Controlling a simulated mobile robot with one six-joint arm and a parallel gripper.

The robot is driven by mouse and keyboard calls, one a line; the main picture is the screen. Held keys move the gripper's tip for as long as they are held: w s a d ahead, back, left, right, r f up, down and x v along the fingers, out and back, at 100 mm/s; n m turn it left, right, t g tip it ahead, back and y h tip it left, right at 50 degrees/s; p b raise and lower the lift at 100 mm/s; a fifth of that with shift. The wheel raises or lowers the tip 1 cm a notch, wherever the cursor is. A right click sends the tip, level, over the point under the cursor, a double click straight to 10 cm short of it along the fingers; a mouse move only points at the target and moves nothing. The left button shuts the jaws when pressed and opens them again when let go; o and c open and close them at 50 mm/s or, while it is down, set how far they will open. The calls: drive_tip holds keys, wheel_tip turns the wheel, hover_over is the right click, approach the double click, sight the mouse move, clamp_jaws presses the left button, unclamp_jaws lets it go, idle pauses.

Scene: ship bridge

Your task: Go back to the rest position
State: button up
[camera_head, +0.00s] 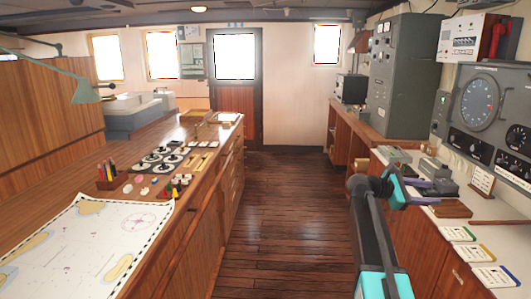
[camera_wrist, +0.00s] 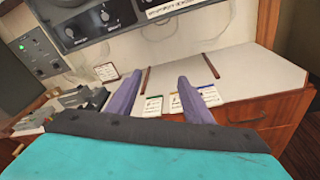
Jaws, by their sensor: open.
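My gripper (camera_head: 424,192) is at the right side of the head view, raised at the edge of the right-hand counter (camera_head: 432,213). In the wrist view its two purple fingers (camera_wrist: 157,97) stand apart with nothing held between them. Behind the fingers, the white counter top (camera_wrist: 262,80) shows with several small cards on it. No contact between the fingers and the cards can be made out.
A long wooden chart table (camera_head: 205,215) with a chart (camera_head: 75,250) and small items stands on the left. The plank floor aisle (camera_head: 285,200) between it and the counter is clear, leading to a door (camera_head: 236,90). Grey instrument panels (camera_head: 480,120) rise above the counter.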

drive_tip(key=s+a+f+n+y, duration=0.1)
drive_tip(key=s+a+f+y, duration=0.2)
drive_tip(key=f, duration=1)
drive_tip(key=s+a+f, duration=0.3)
drive_tip(key=a+f, duration=0.1)
drive_tip(key=f, duration=1)
drive_tip(key=s+a+f+n+y, duration=0.1)
drive_tip(key=s+a+f+y, duration=0.2)
drive_tip(key=f, duration=1)
drive_tip(key=s+a+f+m+g+y, duration=0.1)
drive_tip(key=s+a+f+g, duration=0.1)
drive_tip(key=s+a+f, duration=0.5)
drive_tip(key=s+a+f+m+g+y, duration=0.1)
drive_tip(key=s+a+f, duration=0.1)
drive_tip(key=s+f, duration=0.75)
drive_tip(key=s+a+f+m+g+y, duration=0.1)
drive_tip(key=s+a+f+m+y, duration=0.1)
drive_tip(key=s+a+f, duration=0.3)
drive_tip(key=s+a+f+m+g+y, duration=0.1)
drive_tip(key=s+a+f+m, duration=0.1)
drive_tip(key=s, duration=0.5)
drive_tip(key=s+a+f+m+g+y, duration=0.1)
drive_tip(key=s+a+f+m+y, duration=0.1)
drive_tip(key=s+a+f, duration=0.3)
drive_tip(key=s+a+r+m+y, duration=0.1)
drive_tip(key=s+a+m+y, duration=0.2)
drive_tip(key=m, duration=0.4)
drive_tip(key=shift+s+a, duration=0.65)
drive_tip(key=shift+a, duration=0.6)
drive_tip(key=shift+r, duration=0.1)
